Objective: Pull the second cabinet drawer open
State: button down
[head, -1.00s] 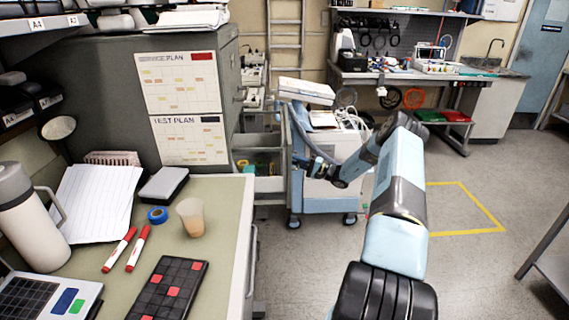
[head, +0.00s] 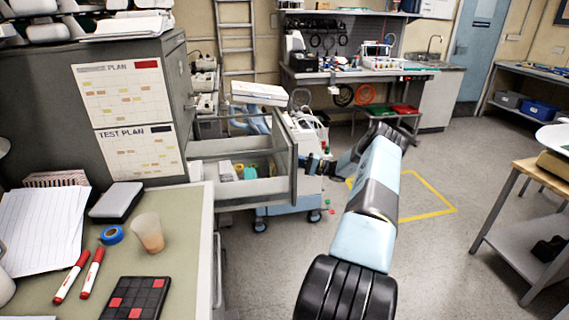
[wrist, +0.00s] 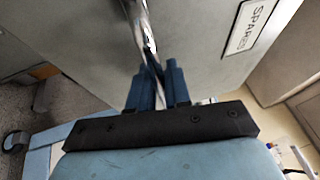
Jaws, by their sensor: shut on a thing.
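The grey cabinet (head: 40,120) stands at the left, with two plan sheets on its side. One of its drawers (head: 293,172) is out well past the cabinet front, and small items lie inside it. In the wrist view, the drawer front (wrist: 200,50) carries a "SPARES" label (wrist: 250,25) and a metal bar handle (wrist: 140,25). My gripper (wrist: 155,78) is shut on this handle, its dark blue fingers on either side of the bar. In the head view my gripper is small, beside the drawer's outer face, and its grip is not clear there.
A workbench (head: 170,235) with a cup (head: 148,232) and markers fills the lower left. A wheeled cart (head: 290,212) stands behind the drawer. A table (head: 530,180) stands at the right. The floor (head: 430,260) between is clear.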

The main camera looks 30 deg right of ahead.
jog(key=shift+s+d+f, duration=0.25)
jog(key=shift+s+d, duration=0.1)
jog(key=shift+d, duration=0.3)
jog(key=shift+s+d+f, duration=0.2)
jog(key=shift+s+d, duration=0.1)
jog(key=shift+d, duration=0.3)
jog(key=c, duration=1.3)
grip_release()
jog(key=shift+c, duration=0.2)
jog(key=shift+o, duration=0.9)
jog(key=shift+w+r, duration=0.1)
jog(key=shift+r, duration=0.15)
jog(key=v, duration=1.4)
jog(key=shift+w, duration=0.15)
